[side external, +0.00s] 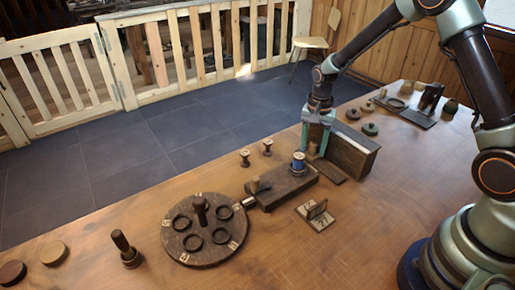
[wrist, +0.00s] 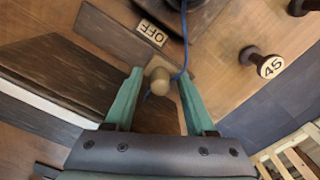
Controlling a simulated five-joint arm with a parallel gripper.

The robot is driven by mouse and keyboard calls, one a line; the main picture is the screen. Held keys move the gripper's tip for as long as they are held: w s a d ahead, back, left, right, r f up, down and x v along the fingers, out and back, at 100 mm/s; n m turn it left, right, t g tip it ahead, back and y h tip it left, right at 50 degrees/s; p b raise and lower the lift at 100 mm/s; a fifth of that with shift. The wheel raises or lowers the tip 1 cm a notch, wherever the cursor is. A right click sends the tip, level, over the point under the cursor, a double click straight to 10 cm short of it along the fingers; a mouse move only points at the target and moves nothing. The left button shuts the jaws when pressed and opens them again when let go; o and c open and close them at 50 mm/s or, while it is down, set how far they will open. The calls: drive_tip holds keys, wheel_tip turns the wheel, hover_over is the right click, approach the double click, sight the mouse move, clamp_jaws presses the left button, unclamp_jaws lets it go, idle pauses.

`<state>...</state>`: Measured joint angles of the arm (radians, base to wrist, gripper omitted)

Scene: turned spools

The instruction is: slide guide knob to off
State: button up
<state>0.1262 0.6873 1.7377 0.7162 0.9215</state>
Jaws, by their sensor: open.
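The guide knob (wrist: 160,82), a light wooden peg with a rounded end, stands between my gripper's fingers in the wrist view. My gripper (wrist: 160,73) is open, with one green finger on each side of the knob; I cannot tell whether either touches it. A cream OFF label (wrist: 152,33) lies on a dark wooden strip (wrist: 112,36) beyond the fingertips. A blue thread (wrist: 185,45) runs down close to the knob. In the side view my gripper (side external: 316,150) points down beside the dark wooden box, and the knob is mostly hidden there.
A dark wooden box (side external: 352,155) stands close right of my gripper. A blue spool (side external: 298,162) sits on a dark block (side external: 283,188) to its left.

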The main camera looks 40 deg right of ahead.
clamp_jaws()
drive_tip(key=shift+s, duration=1.75)
drive_tip(key=shift+o, duration=0.2)
unclamp_jaws()
drive_tip(key=shift+r, duration=3.5)
